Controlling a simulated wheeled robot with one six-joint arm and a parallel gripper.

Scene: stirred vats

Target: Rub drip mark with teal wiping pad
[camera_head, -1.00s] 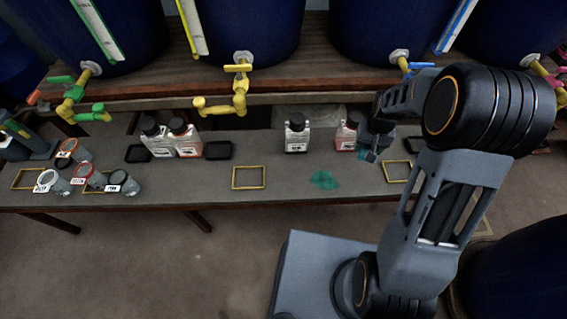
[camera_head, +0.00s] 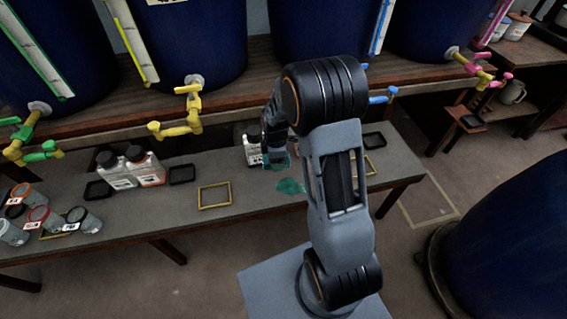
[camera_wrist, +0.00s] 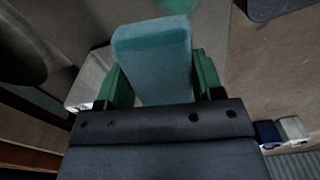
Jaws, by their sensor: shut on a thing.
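A teal drip mark (camera_head: 290,186) lies on the grey bench top, in front of a white bottle with a black cap. In the wrist view the drip mark (camera_wrist: 178,5) shows at the top edge, beyond the pad. My gripper (camera_head: 276,165) is just behind and left of the mark in the head view, low over the bench. In the wrist view its green fingers are shut on the teal wiping pad (camera_wrist: 153,52), which juts out ahead of them. Whether the pad touches the bench cannot be told.
A white bottle (camera_head: 252,152) stands close to my gripper, and two more bottles (camera_head: 146,167) stand farther left. Yellow frames (camera_head: 214,196) and black trays (camera_head: 182,174) lie on the bench. Several capped jars (camera_head: 42,217) are at the left end. Taps (camera_head: 181,122) hang above.

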